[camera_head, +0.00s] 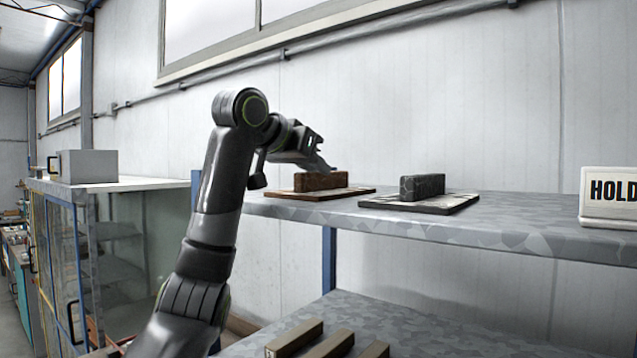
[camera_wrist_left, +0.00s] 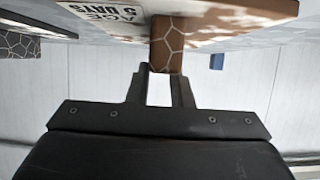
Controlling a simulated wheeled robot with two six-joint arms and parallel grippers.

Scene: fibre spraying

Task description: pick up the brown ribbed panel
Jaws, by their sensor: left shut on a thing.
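The brown ribbed panel (camera_head: 345,191) is a flat board with a brown edge, lying on the upper shelf. An upright brown rib (camera_head: 318,182) stands along its middle. My left gripper (camera_head: 322,166) reaches in from the left and is shut on this rib from above. In the left wrist view, the fingers (camera_wrist_left: 161,78) pinch the end of the brown, crack-patterned rib (camera_wrist_left: 167,48). The panel (camera_wrist_left: 225,24) also shows there, beside an "AGE 5 DAYS" label. My right gripper is in neither view.
A dark grey ribbed panel (camera_head: 422,203) lies to the right on the same grey shelf (camera_head: 500,236). A white "HOLD" sign (camera_head: 608,197) stands at the far right. Several bars (camera_head: 330,344) lie on the lower shelf. A glass-sided cabinet (camera_head: 100,187) stands at the left.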

